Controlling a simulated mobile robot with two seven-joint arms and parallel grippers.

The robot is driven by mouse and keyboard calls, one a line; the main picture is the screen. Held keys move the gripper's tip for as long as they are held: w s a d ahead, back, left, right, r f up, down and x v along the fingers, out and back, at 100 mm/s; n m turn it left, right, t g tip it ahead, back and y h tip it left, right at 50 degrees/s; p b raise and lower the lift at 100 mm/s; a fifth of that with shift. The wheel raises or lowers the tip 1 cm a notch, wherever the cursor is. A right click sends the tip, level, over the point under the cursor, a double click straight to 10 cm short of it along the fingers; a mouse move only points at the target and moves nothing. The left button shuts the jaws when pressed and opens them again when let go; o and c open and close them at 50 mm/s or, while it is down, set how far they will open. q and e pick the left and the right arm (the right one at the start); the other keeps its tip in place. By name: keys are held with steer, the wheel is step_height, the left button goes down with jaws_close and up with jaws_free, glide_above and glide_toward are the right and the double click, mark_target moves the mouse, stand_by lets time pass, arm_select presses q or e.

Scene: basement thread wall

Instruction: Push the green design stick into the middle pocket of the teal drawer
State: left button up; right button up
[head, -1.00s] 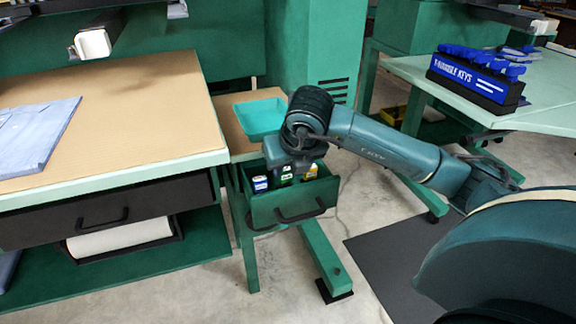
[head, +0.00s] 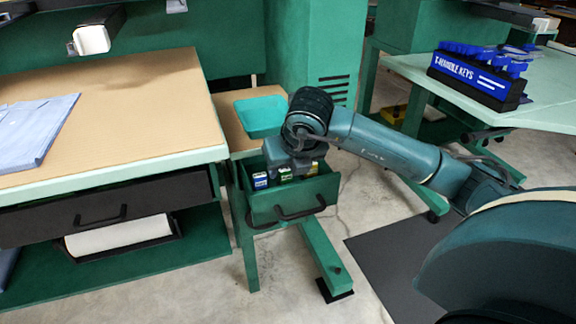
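The teal drawer (head: 291,208) stands pulled open, its black handle facing me. Inside it a blue and white stick (head: 261,181) is at the left and a green and yellow stick (head: 286,174) is near the middle. Another small green and white item (head: 313,168) shows at the right. My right gripper (head: 290,166) points down over the middle of the drawer, directly above the green and yellow stick. Its fingertips are hidden, so I cannot tell whether it is open or touching the stick. The pocket dividers are hidden too. My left gripper is out of view.
A teal tray (head: 262,116) sits on the small table behind the drawer. The workbench (head: 140,110) at the left holds folded blue cloth (head: 33,128). A blue key rack (head: 478,77) stands on the right table (head: 470,100). The drawer legs reach the floor in front.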

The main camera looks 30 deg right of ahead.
steer(key=shift+o, duration=0.3)
arm_select(q)
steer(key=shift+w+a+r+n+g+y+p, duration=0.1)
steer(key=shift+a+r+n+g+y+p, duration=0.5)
steer(key=shift+p, duration=1.3)
arm_select(e)
steer(key=v, duration=1.3)
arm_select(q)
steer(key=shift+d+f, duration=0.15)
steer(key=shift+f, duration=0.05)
arm_select(e)
steer(key=shift+r, duration=0.1)
